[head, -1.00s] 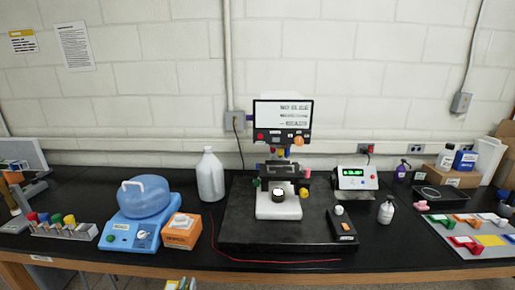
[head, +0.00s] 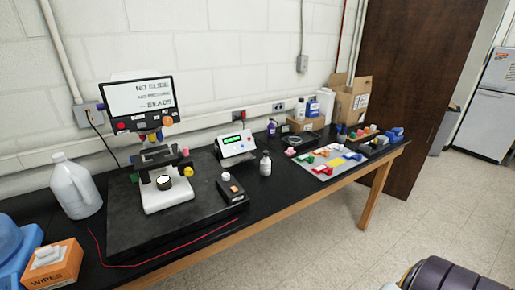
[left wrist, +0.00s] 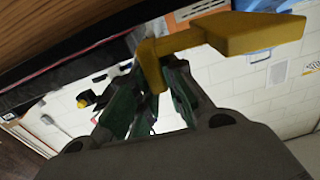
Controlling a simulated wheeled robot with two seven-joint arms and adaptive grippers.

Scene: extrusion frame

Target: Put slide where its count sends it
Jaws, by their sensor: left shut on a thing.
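My left gripper (left wrist: 157,80) shows in the left wrist view, its dark green fingers shut on a yellow angled piece (left wrist: 230,36). One leg of the piece runs down between the fingers. I cannot make out a glass slide on it. In the head view, the microscope (head: 166,193) stands on a black slab, left of centre. The screen (head: 140,98) above it reads "NO SLIDE" and "-- BEADS". My right gripper is out of view.
A counter box with a green display (head: 236,146), a small bottle (head: 265,164) and a black control box (head: 231,190) stand near the microscope. A white jug (head: 75,187) and wipes box (head: 52,265) are at the left. Open floor lies in front of the bench.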

